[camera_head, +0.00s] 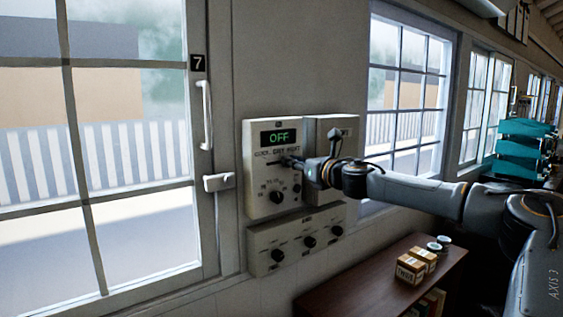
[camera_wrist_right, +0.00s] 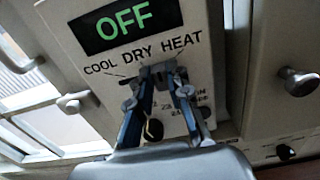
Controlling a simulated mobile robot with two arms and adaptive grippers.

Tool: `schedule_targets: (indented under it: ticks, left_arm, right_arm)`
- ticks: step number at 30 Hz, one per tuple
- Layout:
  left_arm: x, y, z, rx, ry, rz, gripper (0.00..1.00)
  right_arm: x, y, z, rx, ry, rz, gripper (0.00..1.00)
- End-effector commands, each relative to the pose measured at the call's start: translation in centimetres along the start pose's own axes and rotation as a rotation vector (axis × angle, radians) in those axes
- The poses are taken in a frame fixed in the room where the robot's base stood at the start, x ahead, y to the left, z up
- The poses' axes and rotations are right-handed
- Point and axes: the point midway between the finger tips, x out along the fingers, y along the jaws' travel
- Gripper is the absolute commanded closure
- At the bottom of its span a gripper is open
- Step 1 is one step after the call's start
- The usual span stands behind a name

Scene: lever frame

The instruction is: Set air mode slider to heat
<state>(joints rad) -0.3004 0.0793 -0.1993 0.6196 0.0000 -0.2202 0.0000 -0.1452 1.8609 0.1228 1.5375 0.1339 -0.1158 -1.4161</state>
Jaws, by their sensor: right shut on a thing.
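The air control panel (camera_head: 257,165) is a pale box on the wall with a green OFF display (camera_head: 278,137). The wrist view shows the same display (camera_wrist_right: 125,22) above the labels COOL, DRY and HEAT. My right gripper (camera_head: 289,162) reaches the slider row from the right. In the wrist view the right gripper (camera_wrist_right: 160,75) has its fingertips together below the DRY label, shut on the slider knob, which the fingertips mostly hide. The slot shows a little to the left of them. My left gripper is not in view.
Round knobs (camera_head: 277,197) sit lower on the panel, and a second panel (camera_head: 268,237) with several knobs is below. A window door with a handle (camera_head: 206,112) is at left. A wooden shelf (camera_head: 350,290) holds small boxes and cups.

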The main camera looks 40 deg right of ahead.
Motion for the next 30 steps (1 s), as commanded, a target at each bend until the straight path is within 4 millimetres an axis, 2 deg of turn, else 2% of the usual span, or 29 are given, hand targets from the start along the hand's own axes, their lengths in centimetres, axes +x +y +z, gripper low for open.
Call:
schedule_targets:
  ticks: [3,11,12,15,30]
  left_arm:
    - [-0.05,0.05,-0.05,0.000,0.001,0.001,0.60]
    - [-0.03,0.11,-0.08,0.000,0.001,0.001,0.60]
    - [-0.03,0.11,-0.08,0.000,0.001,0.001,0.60]
    - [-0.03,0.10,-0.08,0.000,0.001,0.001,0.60]
    - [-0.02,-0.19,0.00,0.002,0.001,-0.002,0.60]
  right_arm:
    - [-0.03,-1.16,0.09,0.000,-0.001,-0.001,1.00]
    - [-0.03,-1.31,0.06,0.000,-0.001,-0.003,1.00]
    - [-0.03,-1.31,0.07,0.000,-0.001,-0.003,0.78]
    - [-0.03,-1.28,0.08,0.000,-0.001,-0.003,0.58]
    - [-0.60,-1.15,0.29,-0.002,-0.004,0.001,0.58]
